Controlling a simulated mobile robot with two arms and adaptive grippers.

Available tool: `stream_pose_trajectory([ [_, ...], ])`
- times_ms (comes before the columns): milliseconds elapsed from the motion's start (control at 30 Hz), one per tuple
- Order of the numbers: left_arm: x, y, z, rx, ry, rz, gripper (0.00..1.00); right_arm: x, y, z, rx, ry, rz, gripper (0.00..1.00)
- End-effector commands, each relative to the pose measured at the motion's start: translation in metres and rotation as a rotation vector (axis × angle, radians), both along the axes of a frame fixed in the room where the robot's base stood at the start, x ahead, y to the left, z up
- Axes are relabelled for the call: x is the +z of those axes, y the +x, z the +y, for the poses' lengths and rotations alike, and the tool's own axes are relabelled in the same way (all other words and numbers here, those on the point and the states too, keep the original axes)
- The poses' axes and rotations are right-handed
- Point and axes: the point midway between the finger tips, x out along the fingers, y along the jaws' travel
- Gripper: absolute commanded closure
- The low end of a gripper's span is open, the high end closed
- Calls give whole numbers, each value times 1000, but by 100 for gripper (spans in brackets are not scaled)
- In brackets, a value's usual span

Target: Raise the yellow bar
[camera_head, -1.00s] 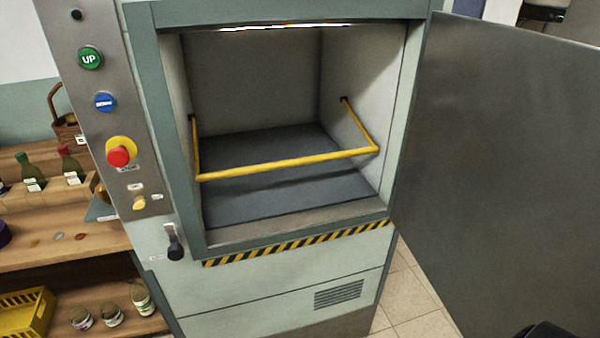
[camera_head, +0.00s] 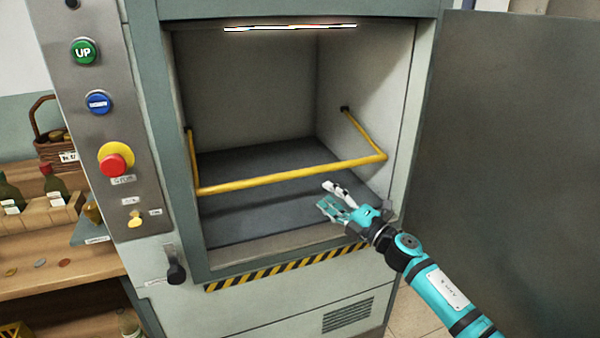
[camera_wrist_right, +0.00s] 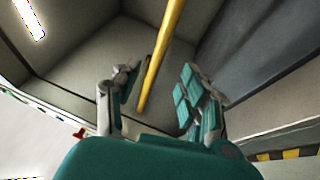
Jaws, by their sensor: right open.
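The yellow bar (camera_head: 290,174) spans the lower part of an open lift compartment, with side arms running back to pivots on both inner walls. It is in its low position. My right gripper (camera_head: 332,196) is open at the compartment's mouth, just below the right half of the bar in the head view. In the right wrist view the bar (camera_wrist_right: 158,58) runs between the two spread fingers (camera_wrist_right: 152,98), beyond their tips as far as I can tell. No contact shows. My left gripper is not in view.
The grey door (camera_head: 510,150) stands open at the right, close to my right arm. A control panel with a green UP button (camera_head: 83,51) and a red stop knob (camera_head: 112,165) is at the left. Wooden shelves (camera_head: 70,262) with bottles stand further left.

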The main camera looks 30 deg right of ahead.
Motion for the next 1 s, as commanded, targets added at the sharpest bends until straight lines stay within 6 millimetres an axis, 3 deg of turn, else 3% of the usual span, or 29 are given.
stream_pose_trajectory([
  [300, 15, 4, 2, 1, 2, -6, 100, 15, 69, 10, -2, 5, -2, 56],
  [500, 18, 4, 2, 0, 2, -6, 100, 19, 98, 16, -1, 4, 0, 56],
  [700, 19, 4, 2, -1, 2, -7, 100, 20, 109, 18, -1, 2, 0, 56],
  [967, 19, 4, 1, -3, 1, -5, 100, 19, 109, 18, -1, 2, 1, 56],
  [1000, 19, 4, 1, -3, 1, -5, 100, 19, 109, 18, -1, 2, 1, 62],
])
